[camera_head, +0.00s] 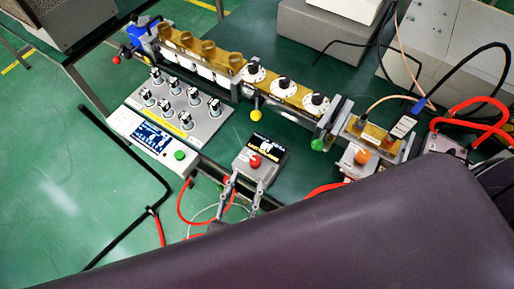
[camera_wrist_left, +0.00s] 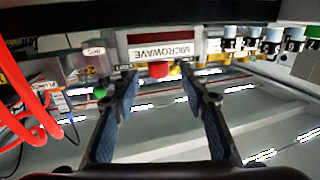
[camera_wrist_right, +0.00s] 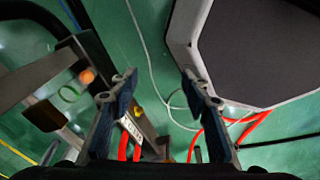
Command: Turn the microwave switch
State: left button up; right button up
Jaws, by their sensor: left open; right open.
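The microwave switch box (camera_head: 268,147) is a small grey and black unit with a red knob (camera_head: 255,161) on its front. In the left wrist view the box's MICROWAVE label (camera_wrist_left: 162,51) is readable, with the red knob (camera_wrist_left: 159,70) below it. My left gripper (camera_head: 246,182) is open in front of the box, its fingers on either side of the knob. I cannot tell whether they touch it. My right gripper (camera_wrist_right: 155,76) is open and empty in the right wrist view, away from the box; it is not visible in the head view.
A panel with several black knobs (camera_head: 183,104) and a display unit (camera_head: 153,136) with a green button stand left of the box. A brass waveguide row (camera_head: 280,85) runs behind. Red hoses (camera_head: 466,116) and cables lie at right. Green floor (camera_head: 60,180) is open at left.

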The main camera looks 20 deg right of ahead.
aim_at(253, 167)
pick_arm(q)
jog(key=shift+w+d+r+p, duration=0.2)
jog(key=shift+w+d, duration=0.35)
jog(key=shift+w+d+r+p, duration=0.2)
jog(key=shift+w+d, duration=0.3)
jog(key=shift+d, duration=0.05)
jog(key=x, duration=0.2)
jog(key=shift+w+d+f, duration=0.15)
jog(key=shift+w+f, duration=0.05)
jog(key=shift+w, duration=0.15)
jog(key=shift+w+d, duration=0.35)
jog(key=shift+w, duration=0.2)
jog(key=c, duration=0.9)
jog(key=shift+f, duration=0.1)
grip_shut()
pick_arm(e)
jog(key=shift+s+a+r, duration=0.2)
jog(key=shift+s+r, duration=0.15)
jog(key=shift+s, duration=0.25)
jog(key=shift+s+a+r, duration=0.15)
jog(key=shift+s+r, duration=0.15)
jog(key=shift+s, duration=0.25)
